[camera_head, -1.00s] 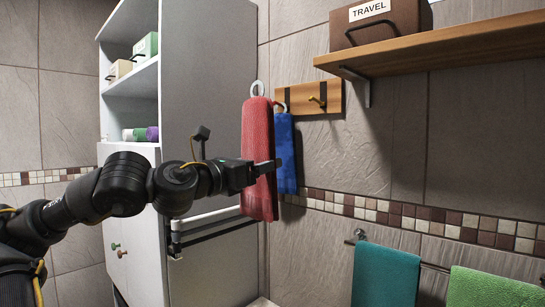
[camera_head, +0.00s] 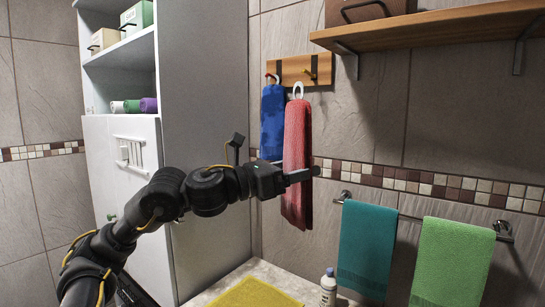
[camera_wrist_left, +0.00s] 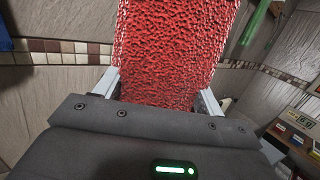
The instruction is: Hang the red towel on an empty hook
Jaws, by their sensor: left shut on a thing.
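The red towel (camera_head: 296,140) hangs upright from my left gripper (camera_head: 302,175), which is shut on it partway down. A white loop (camera_head: 298,89) stands at its top, just below the wooden hook board (camera_head: 290,69). The board's right brass hook (camera_head: 313,73) is bare, a little above and right of the loop. The blue towel (camera_head: 271,122) hangs at the board's left hook, left of the red towel. In the left wrist view the red towel (camera_wrist_left: 165,50) fills the space between the fingers. My right gripper is not in view.
A wooden shelf (camera_head: 420,32) on brackets juts out to the right, above and beside the board. A tall cabinet (camera_head: 205,130) stands at left. Below right, a rail holds a teal towel (camera_head: 366,245) and a green towel (camera_head: 452,260).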

